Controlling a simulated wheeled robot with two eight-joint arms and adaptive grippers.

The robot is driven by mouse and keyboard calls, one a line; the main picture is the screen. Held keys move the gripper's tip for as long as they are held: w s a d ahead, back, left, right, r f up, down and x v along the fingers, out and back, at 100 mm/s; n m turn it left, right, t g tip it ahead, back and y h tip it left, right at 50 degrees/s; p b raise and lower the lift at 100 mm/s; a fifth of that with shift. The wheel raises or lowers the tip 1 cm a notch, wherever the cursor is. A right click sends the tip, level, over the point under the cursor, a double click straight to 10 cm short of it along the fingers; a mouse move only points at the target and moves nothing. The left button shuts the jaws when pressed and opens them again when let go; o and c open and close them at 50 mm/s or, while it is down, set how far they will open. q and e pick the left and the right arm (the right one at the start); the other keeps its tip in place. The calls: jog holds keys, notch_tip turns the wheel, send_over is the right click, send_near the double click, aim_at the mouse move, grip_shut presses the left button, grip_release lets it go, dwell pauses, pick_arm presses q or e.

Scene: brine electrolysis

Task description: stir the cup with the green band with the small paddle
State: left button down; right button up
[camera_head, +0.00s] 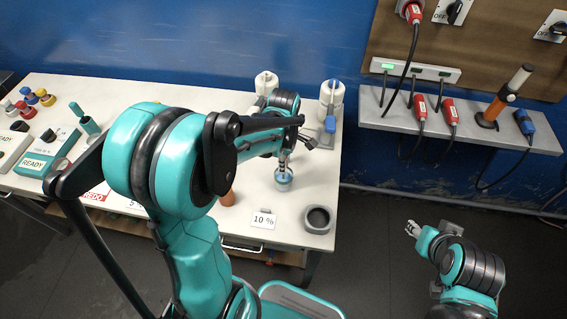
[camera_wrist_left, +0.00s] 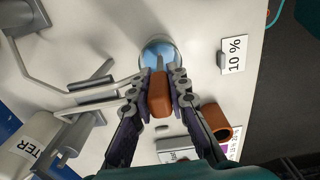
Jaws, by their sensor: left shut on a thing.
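A small clear cup with blue liquid (camera_head: 283,180) stands near the right end of the white table; it also shows in the left wrist view (camera_wrist_left: 155,51). I cannot make out a green band on it. My left gripper (camera_head: 286,152) is above the cup, shut on the brown-orange handle of the small paddle (camera_wrist_left: 159,98). The paddle's thin grey shaft points into the cup's mouth; its lower end is hard to make out. My right gripper (camera_head: 412,229) is off the table at the right, and its fingers are too small to read.
A "10 %" card (camera_head: 263,219) and a dark round holder (camera_head: 318,218) stand in front of the cup. A hollow brown cylinder (camera_wrist_left: 217,122) is close by. White dispensers (camera_head: 332,98) with metal spouts stand behind. A grey shelf (camera_head: 460,128) with plugs is at right.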

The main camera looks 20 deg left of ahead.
pick_arm(q)
jog(key=shift+r+p, duration=4.2)
jog(key=shift+r, duration=1.35)
jog(key=shift+s, duration=0.1)
